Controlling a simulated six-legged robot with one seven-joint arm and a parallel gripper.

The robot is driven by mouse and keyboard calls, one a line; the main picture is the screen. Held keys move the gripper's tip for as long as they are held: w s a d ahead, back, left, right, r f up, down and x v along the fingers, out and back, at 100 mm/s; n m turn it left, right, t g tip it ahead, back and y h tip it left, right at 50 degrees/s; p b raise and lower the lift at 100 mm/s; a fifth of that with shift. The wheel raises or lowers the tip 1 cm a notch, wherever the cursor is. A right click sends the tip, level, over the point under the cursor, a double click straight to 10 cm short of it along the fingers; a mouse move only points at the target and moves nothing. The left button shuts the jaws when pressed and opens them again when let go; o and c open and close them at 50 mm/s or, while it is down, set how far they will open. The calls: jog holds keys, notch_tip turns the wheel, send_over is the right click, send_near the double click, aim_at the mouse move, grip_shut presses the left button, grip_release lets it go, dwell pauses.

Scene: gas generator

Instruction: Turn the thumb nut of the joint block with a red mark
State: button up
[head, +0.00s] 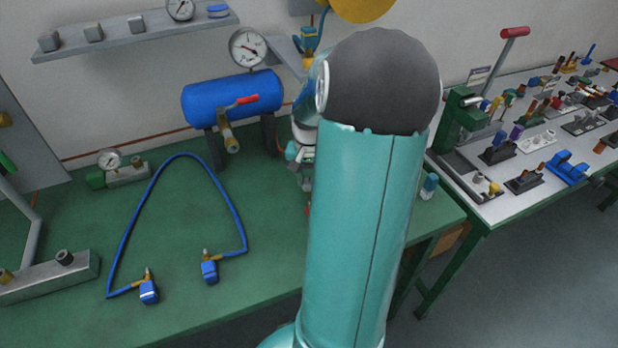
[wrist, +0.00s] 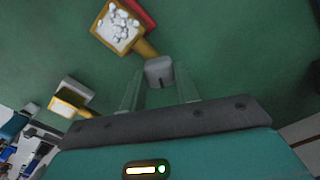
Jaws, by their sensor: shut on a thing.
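In the wrist view, a yellow joint block with a white granular-looking face (wrist: 116,28) and a red side (wrist: 142,10) lies on the green bench. A short brass stem joins it to a grey thumb nut (wrist: 159,71). My gripper (wrist: 160,80) has its two pale, see-through fingers on either side of this nut and is shut on it. The fingers partly cover the nut's sides. In the head view my arm hides most of the gripper and the joint block; only a small red patch (head: 308,210) shows beside the arm.
Another yellow block with a grey part (wrist: 70,102) lies left in the wrist view. On the green bench (head: 90,215) are a blue hose (head: 125,235) with two blue end blocks, a blue tank (head: 232,98) and a small gauge (head: 109,160). A crowded white bench (head: 500,205) stands right.

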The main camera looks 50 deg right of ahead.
aim_at(309, 181)
jog(key=m, duration=1.1)
jog(key=shift+m, duration=0.3)
dwell(0.5)
jog(key=o, duration=1)
notch_tip(309, 181, up, 14)
jog(key=shift+f, duration=0.1)
dwell(0.3)
